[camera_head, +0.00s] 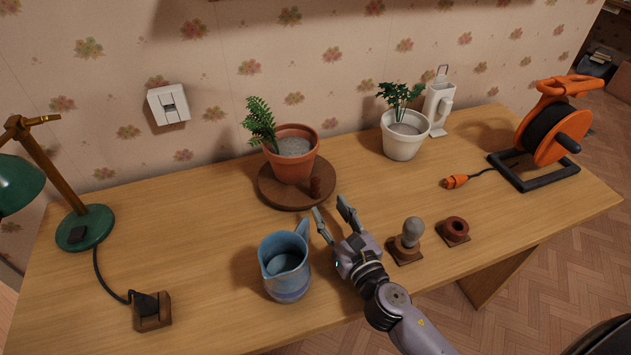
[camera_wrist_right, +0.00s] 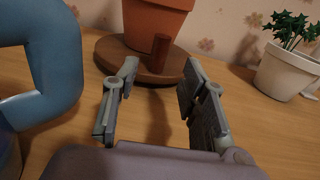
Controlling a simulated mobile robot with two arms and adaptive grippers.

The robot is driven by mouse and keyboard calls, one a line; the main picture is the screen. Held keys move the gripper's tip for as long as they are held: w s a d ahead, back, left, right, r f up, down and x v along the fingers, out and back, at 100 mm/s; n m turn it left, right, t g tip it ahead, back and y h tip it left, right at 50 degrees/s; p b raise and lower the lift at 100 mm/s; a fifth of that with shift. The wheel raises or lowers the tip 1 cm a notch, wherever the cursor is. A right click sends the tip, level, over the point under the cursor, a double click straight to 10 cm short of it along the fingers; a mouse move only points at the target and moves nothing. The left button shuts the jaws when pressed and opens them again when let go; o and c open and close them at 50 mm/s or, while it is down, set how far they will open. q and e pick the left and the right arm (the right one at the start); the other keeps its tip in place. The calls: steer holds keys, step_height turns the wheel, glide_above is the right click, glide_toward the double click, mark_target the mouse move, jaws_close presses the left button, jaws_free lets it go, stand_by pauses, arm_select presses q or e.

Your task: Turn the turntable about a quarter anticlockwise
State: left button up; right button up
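The turntable (camera_head: 266,189) is a round dark brown wooden disc on the desk, near the wall. A terracotta pot (camera_head: 291,166) with a fern-like plant stands on it. A short brown peg (camera_head: 316,187) stands upright near its front right edge. My right gripper (camera_head: 330,207) is open and empty, just in front of the turntable. In the right wrist view the peg (camera_wrist_right: 160,52) and the turntable rim (camera_wrist_right: 108,52) lie beyond the gap between the open fingers (camera_wrist_right: 157,85), apart from them. My left gripper is not in view.
A blue jug (camera_head: 285,269) stands close to the left of my right gripper. A white pot (camera_head: 402,143), an orange cable reel (camera_head: 551,135) and a green lamp (camera_head: 87,226) stand farther off.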

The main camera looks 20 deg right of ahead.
mark_target(317, 190)
steer(key=w, duration=0.6)
steer(key=w+a, duration=0.1)
steer(key=w, duration=0.1)
steer(key=shift+w+p, duration=0.35)
steer(key=shift+w, duration=0.05)
steer(key=shift+c, duration=0.5)
jaws_close()
